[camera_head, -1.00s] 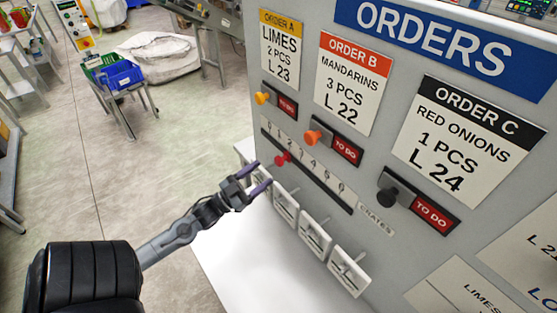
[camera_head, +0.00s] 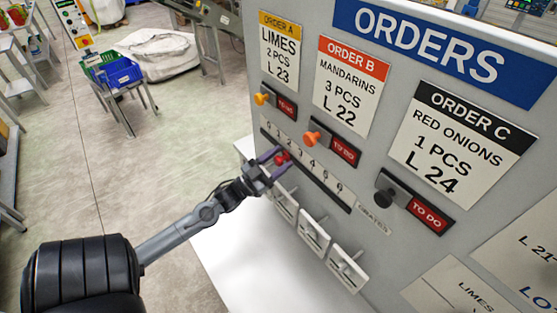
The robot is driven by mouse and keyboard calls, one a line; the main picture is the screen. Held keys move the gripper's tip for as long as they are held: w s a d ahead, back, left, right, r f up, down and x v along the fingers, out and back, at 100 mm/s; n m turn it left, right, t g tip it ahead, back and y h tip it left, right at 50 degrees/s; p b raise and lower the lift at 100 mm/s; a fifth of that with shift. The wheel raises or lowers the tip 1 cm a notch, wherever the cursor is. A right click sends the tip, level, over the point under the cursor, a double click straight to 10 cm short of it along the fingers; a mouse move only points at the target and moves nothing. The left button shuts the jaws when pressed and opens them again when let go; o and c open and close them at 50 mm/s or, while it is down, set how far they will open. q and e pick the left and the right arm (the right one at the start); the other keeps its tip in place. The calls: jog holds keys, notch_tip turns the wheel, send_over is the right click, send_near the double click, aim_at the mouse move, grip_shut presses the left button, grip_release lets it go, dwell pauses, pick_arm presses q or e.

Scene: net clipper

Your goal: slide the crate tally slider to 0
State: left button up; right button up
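The crate tally slider is a dark slanted slot (camera_head: 325,188) on the grey panel, with a row of digits above it starting at 0 at the upper left and a CRATES label (camera_head: 374,219) at the lower right. Its red knob (camera_head: 282,158) sits in the upper left part of the slot, short of the slot's end. My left gripper (camera_head: 276,161) is at the knob with its purple fingers apart, one on either side of it. I cannot tell whether the fingers touch the knob. My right gripper is not in view.
Orange-yellow (camera_head: 261,99), orange (camera_head: 311,138) and black (camera_head: 387,197) knobs with red TO DO labels stick out above the slot. Several white switches (camera_head: 314,237) sit below it. An ORDERS sign (camera_head: 430,45) and order cards are higher up. Open floor lies left.

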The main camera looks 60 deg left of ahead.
aim_at(270, 134)
pick_arm(q)
grip_shut()
jog(key=a, duration=0.3)
jog(key=s+a, duration=0.1)
jog(key=a, duration=0.6)
jog(key=shift+s+a, duration=0.1)
jog(key=shift+s, duration=0.1)
jog(key=shift+c, duration=0.9)
grip_release()
jog(key=shift+f, duration=0.1)
jog(key=o, duration=0.4)
jog(key=shift+a, duration=0.15)
jog(key=shift+c, duration=0.2)
jog(key=shift+s, duration=0.15)
